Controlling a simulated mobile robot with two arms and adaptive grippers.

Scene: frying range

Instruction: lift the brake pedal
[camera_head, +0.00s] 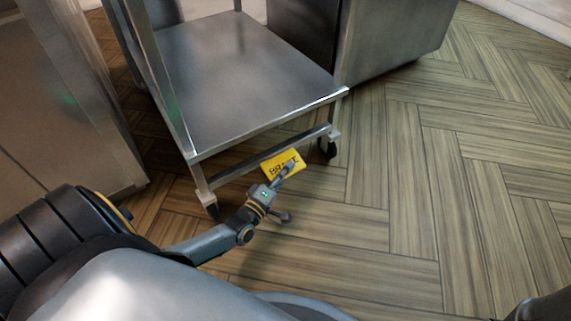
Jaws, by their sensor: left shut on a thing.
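The brake pedal (277,166) is a yellow plate with dark lettering, low at the front of a steel cart (240,70). My left gripper (288,170) reaches in from the left and is shut on the pedal at its right part, covering some of the lettering. The pedal sits just below the cart's lower front bar. How the pedal joins the cart is hidden. At the bottom right corner a dark shape shows; my right gripper is not seen.
The cart stands on dark casters (328,149) with a flat, empty shelf. Steel cabinets stand at the left (60,100) and behind the cart (400,35). The wood-patterned floor (440,190) to the right is clear.

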